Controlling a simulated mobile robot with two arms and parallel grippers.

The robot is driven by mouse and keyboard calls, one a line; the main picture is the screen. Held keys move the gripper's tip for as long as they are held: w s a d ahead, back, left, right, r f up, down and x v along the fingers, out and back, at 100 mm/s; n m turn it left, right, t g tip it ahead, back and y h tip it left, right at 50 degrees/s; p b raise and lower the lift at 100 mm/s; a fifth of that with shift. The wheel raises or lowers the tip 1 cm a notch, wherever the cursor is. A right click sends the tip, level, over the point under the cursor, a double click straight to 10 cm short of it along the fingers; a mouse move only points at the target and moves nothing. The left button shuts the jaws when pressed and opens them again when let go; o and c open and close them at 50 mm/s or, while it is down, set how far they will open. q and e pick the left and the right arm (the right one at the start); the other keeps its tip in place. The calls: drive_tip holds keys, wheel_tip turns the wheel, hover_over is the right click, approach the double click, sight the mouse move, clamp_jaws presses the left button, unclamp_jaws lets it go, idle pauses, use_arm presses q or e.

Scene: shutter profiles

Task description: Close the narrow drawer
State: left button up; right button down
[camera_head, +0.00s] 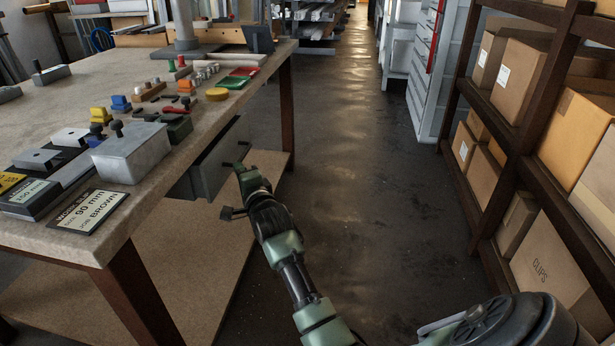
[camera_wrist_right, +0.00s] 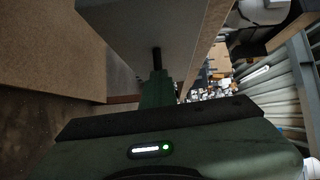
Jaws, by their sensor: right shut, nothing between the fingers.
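The drawer (camera_head: 213,168) is a dark grey-green box under the edge of the workbench (camera_head: 190,150). It sticks out past the bench edge on the aisle side, so it stands partly open. A dark handle shows on its front. My right gripper (camera_head: 239,169) is shut and empty, right at the drawer front near the handle. I cannot tell whether it touches. In the right wrist view, a grey panel (camera_wrist_right: 135,25), likely the drawer front, fills the top, with a dark post close to my green fingers (camera_wrist_right: 156,84). My left gripper is out of view.
The bench top holds a grey metal block (camera_head: 130,155), a label card (camera_head: 90,210) and several small coloured parts. A wooden lower shelf (camera_head: 190,260) lies under the bench. The aisle floor (camera_head: 360,190) is clear. A rack with cardboard boxes (camera_head: 555,240) stands at the right.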

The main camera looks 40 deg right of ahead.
sight(227, 165)
drive_tip(key=shift+w+a, duration=0.55)
drive_tip(key=shift+w, duration=0.3)
drive_tip(key=shift+w+a, duration=0.35)
drive_tip(key=shift+w, duration=0.05)
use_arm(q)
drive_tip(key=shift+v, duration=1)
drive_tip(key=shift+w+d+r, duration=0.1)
use_arm(e)
drive_tip(key=shift+d, duration=0.1)
